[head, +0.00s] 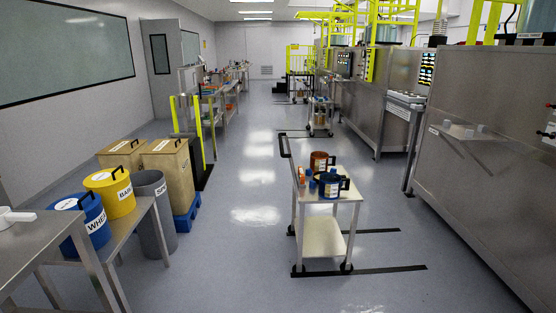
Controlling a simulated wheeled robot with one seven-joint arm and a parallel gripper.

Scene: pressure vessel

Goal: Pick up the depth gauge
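I cannot make out a depth gauge for certain in the head view. Small items on the cart and on the far benches are too small to tell apart. A white object (14,216) with a short handle lies on the steel table at the left edge, partly cut off by the frame; I cannot tell what it is. My gripper is not in view.
A wheeled cart (322,238) carries an orange pot (319,161), a blue mug-like pot (330,187) and small items. Blue (86,220) and yellow (110,192) lidded buckets stand at left, by a grey bin (155,210). Steel machines (480,190) line the right. The central floor (235,245) is clear.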

